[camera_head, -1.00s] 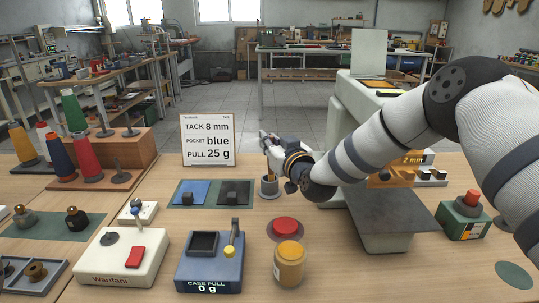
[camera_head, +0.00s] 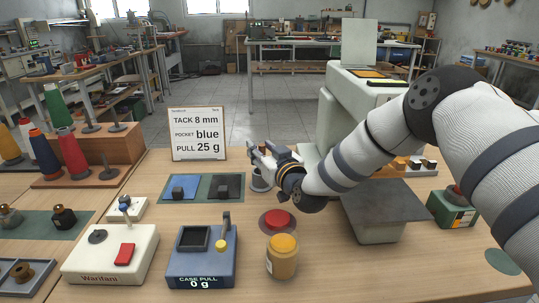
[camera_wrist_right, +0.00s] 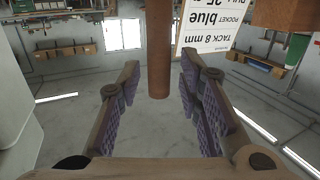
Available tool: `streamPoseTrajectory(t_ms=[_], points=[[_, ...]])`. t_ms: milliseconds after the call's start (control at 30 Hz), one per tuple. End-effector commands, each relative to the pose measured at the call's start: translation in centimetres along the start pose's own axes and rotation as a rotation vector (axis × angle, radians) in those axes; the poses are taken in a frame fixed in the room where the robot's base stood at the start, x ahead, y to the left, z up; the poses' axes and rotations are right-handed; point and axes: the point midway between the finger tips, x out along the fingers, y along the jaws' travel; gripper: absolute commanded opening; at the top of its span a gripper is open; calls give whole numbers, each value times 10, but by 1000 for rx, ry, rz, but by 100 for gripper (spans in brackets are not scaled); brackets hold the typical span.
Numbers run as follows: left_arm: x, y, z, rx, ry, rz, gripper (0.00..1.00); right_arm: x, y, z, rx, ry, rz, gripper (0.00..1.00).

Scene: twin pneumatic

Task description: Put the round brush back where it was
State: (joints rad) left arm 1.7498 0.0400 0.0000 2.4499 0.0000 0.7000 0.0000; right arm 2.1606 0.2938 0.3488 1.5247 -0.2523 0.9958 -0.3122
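The round brush appears to be the brown rod (camera_wrist_right: 158,50) in the right wrist view, which is upside down; only its plain handle shows, and I cannot see bristles. In the head view a small grey cup (camera_head: 261,181) stands behind the work area, partly hidden by my right gripper (camera_head: 255,153). In the right wrist view the same gripper (camera_wrist_right: 158,85) is open, its purple-padded fingers apart on either side of the handle. Gaps show on both sides, so it does not grip it. My left gripper is not in view.
A sign (camera_head: 198,133) stands behind the blue and black pads. A sewing machine (camera_head: 338,125) with a grey plate (camera_head: 385,200) stands to the right.

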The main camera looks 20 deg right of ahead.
Motion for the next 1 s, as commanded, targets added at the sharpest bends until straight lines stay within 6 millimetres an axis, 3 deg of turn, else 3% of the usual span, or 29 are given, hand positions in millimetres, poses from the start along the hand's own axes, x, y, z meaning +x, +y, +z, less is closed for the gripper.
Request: streamPoseTrajectory(t_ms=[33,100,300,433,600,1000], points=[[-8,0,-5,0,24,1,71,-11,0,-11,-1,10,-1,33],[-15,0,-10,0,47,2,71,-28,0,-13,-1,13,0,33],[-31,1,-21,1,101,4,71,-77,0,-14,-1,16,0,33],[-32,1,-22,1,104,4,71,-99,0,-7,-1,8,0,33],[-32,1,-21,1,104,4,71,-110,0,-4,0,5,0,33],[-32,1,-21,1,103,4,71,-110,0,-4,0,5,1,33]])
